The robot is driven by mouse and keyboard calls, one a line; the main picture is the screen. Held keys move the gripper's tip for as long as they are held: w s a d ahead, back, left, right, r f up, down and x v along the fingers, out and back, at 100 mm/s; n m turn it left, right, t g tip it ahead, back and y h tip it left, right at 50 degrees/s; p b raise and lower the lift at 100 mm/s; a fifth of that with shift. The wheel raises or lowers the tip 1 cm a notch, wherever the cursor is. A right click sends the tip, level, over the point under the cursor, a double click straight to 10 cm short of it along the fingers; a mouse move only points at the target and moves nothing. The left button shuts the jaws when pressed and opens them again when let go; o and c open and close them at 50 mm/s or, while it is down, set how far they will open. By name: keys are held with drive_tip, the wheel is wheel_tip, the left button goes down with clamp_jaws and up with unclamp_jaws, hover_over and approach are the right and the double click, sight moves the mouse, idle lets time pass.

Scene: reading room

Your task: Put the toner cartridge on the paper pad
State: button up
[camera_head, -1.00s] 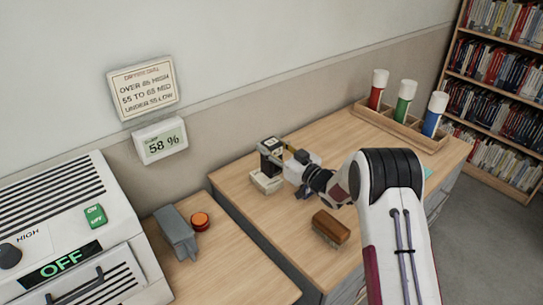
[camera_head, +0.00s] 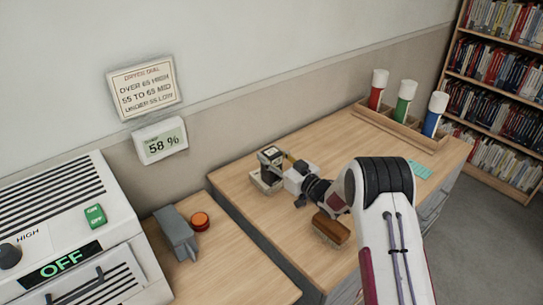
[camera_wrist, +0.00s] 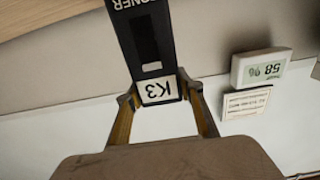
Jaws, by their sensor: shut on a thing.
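The toner cartridge is a dark upright block with a pale top (camera_head: 271,155). In the wrist view it is black with white lettering and a white K3 label (camera_wrist: 152,40). My gripper (camera_head: 287,168) is shut on it from the right, and the wrist view shows a finger on each side of the label (camera_wrist: 160,95). The paper pad (camera_head: 260,184), a low pale stack on the wooden desk, is directly below the cartridge and partly hidden by it. I cannot tell whether the cartridge touches the pad.
A wooden brush (camera_head: 331,229) lies below my wrist. A rack (camera_head: 395,126) with red, green and blue tubes stands at the back right, near a teal card (camera_head: 418,169). A grey stapler-like object (camera_head: 176,232) and an orange button (camera_head: 200,221) are at left.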

drive_tip(key=o, duration=1.4)
drive_tip(key=shift+f, duration=0.15)
drive_tip(key=shift+v, duration=1.3)
drive_tip(key=shift+s+d+r, duration=0.15)
drive_tip(key=shift+d+r, duration=0.05)
drive_tip(key=shift+r, duration=0.25)
wheel_tip(320, 180, up, 6)
hover_over(277, 158)
drive_tip(key=shift+s+d+r, duration=0.1)
drive_tip(key=shift+s+r, duration=0.05)
drive_tip(key=shift+r, duration=0.05)
